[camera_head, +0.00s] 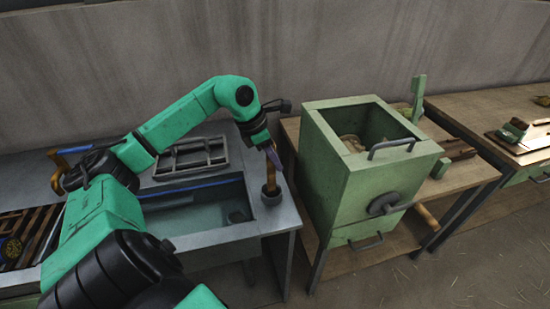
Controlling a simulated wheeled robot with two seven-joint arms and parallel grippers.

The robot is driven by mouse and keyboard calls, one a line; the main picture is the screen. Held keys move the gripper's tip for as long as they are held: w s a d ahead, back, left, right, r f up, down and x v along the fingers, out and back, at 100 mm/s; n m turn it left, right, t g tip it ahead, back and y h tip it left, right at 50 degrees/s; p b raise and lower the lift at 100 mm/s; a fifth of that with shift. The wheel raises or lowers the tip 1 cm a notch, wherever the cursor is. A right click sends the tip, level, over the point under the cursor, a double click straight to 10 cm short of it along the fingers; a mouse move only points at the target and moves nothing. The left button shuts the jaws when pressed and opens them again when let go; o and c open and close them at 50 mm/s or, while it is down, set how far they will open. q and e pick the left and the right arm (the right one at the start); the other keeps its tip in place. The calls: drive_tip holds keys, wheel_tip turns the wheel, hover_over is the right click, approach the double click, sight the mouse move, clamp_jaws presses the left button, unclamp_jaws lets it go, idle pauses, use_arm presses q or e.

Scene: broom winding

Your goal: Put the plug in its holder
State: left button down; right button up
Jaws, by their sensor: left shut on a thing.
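My left gripper (273,158) points down over the right rim of the metal sink bench (255,226). It is shut on the plug (270,177), which looks like an upright brown handle. The plug's lower end meets a dark round piece (271,197) on the bench's right rim, which looks like the holder. I cannot tell whether the plug is seated in it or just above it. The fingertips are small and partly hidden by the wrist. My right gripper is not in view.
The sink basin (205,218) lies left of the plug. A metal rack (191,158) sits behind the basin. A green box machine (350,195) stands close on the right, with a gap between. A wall runs behind.

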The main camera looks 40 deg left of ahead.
use_arm(q)
drive_tip(key=shift+f, duration=0.25)
drive_tip(key=c, duration=1)
unclamp_jaws()
drive_tip(key=shift+o, duration=0.2)
drive_tip(key=shift+r, duration=0.1)
drive_tip(key=b+v, duration=0.2)
drive_tip(key=v, duration=0.9)
